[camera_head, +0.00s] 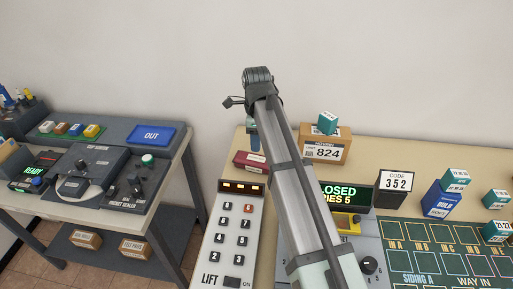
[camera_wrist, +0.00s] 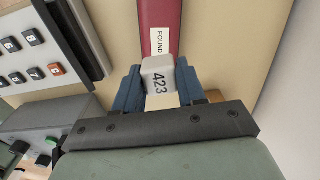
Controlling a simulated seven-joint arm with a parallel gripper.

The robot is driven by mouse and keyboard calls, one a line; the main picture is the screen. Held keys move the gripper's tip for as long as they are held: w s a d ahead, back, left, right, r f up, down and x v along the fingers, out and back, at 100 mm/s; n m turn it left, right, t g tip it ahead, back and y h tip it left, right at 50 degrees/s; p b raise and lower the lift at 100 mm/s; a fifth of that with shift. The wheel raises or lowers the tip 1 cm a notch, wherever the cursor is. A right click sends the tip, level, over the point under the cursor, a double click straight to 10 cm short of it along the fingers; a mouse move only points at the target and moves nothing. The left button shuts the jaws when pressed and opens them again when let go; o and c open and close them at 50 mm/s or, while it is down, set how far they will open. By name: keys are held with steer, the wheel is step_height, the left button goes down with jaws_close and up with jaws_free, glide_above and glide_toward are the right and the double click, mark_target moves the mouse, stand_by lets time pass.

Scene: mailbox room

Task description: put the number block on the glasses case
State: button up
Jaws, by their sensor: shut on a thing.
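The number block (camera_wrist: 158,77), white with "423" on it, sits between the blue fingers of my gripper (camera_wrist: 157,83) in the wrist view. The fingers are shut on it. The glasses case (camera_wrist: 159,14) is dark red with a white "FOUND" label, just beyond the block in that view; the block overlaps its near end in the picture. In the head view the glasses case (camera_head: 251,162) lies on the tan table, with my gripper (camera_head: 254,142) just behind it. The block cannot be made out there. I cannot tell whether block and case touch.
The lift keypad (camera_head: 236,235) stands in front of the case. A brown "824" box (camera_head: 325,148) with a teal block (camera_head: 327,122) on top stands to the right.

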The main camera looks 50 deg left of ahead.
steer(key=shift+f, duration=1.8)
steer(key=shift+f, duration=0.2)
steer(key=o, duration=1)
steer(key=shift+r, duration=0.2)
step_height(320, 180, up, 12)
